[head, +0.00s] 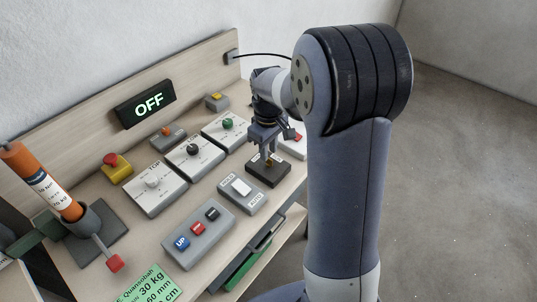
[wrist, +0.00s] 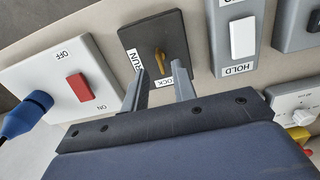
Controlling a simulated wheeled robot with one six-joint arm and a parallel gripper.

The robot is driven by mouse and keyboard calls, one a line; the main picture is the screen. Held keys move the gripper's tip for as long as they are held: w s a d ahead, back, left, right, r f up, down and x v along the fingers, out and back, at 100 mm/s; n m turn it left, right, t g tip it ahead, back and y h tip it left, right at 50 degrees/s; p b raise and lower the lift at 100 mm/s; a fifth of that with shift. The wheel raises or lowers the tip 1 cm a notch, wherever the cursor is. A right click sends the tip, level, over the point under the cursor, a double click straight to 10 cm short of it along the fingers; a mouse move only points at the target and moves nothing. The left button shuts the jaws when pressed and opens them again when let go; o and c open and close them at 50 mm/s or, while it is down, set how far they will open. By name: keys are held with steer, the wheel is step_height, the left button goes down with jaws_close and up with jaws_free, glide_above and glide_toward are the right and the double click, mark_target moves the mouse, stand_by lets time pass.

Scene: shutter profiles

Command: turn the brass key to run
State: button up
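The brass key (wrist: 159,62) stands in a dark switch plate (wrist: 144,38) with a RUN label at its left and a LOCK label at its lower edge in the wrist view. The key's bow is long and thin, lying roughly up-down in that view, towards the LOCK side. My gripper (wrist: 160,72) is open, its fingertips on either side of the key with a gap visible on both. In the head view my gripper (head: 268,158) points down over the dark plate (head: 262,175), and the key is small between the fingers.
A lit OFF sign (head: 147,104) hangs on the back board. A HOLD switch box (head: 242,192) sits close beside the key plate. A white box with a red rocker (wrist: 78,87) and blue plug is on the other side. Dial boxes and buttons crowd the bench.

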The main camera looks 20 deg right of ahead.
mark_target(269, 162)
steer(key=shift+f, duration=1.5)
jaws_close()
